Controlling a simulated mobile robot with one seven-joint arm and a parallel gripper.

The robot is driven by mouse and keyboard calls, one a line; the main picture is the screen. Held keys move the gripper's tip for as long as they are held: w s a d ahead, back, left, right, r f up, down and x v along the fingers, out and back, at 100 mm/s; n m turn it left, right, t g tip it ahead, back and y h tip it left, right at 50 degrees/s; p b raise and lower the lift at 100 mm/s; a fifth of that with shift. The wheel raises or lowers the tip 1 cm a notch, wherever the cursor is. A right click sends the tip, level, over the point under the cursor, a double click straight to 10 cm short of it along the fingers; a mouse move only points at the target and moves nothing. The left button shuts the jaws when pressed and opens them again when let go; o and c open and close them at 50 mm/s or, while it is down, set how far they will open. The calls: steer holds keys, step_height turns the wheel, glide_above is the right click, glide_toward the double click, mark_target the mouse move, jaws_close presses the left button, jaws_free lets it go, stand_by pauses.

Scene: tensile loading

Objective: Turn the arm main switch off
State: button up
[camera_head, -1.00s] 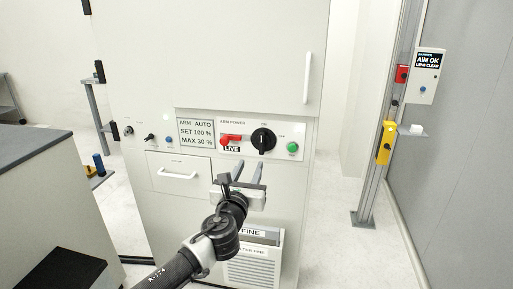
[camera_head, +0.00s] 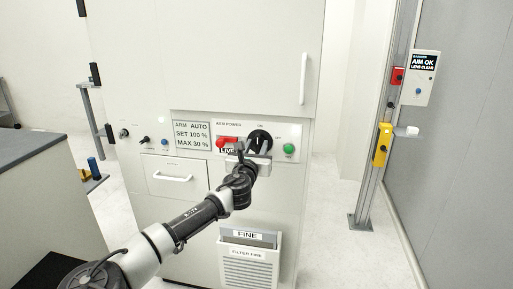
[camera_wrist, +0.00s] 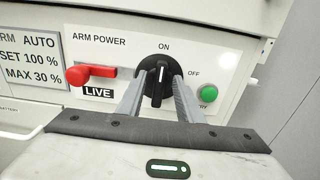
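The arm main switch is a black rotary knob (camera_wrist: 157,76) under the ARM POWER panel (camera_wrist: 100,50), with its white mark pointing up to ON. It also shows in the head view (camera_head: 260,138), partly covered by my gripper. My gripper (camera_wrist: 160,92) is open, with one finger on each side of the knob's grip bar. I cannot tell whether the fingers touch the knob. A red lever (camera_wrist: 90,74) sits left of the knob, above a black LIVE label (camera_wrist: 98,92). The OFF mark (camera_wrist: 193,73) is to the knob's right.
A green button (camera_wrist: 208,95) is close to the right finger. The display (camera_head: 192,135) reads AUTO, SET 100 %, MAX 30 %. A drawer with a white handle (camera_head: 173,178) and a FINE filter box (camera_head: 249,262) are below. A dark-topped counter (camera_head: 35,150) stands left.

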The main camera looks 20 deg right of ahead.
jaws_close()
steer(key=shift+m, duration=0.3)
steer(key=m, duration=0.2)
steer(key=m+b, duration=0.1)
steer(key=m, duration=0.1)
steer(key=shift+s+d+f+m+b, duration=0.15)
steer(key=shift+s+d+m+b, duration=0.05)
steer(key=shift+m+b, duration=0.1)
steer(key=m, duration=0.2)
steer(key=m+b, duration=0.1)
steer(key=m, duration=0.1)
steer(key=shift+s+d+f, duration=0.1)
steer(key=shift+d+f, duration=0.05)
steer(key=shift+d+f+m+b, duration=0.15)
steer(key=shift+m+b, duration=0.65)
steer(key=shift+m, duration=1.35)
steer(key=shift+a+f+m+b, duration=0.15)
steer(key=shift+m+b, duration=0.65)
steer(key=shift+m, duration=1.35)
steer(key=shift+d, duration=0.1)
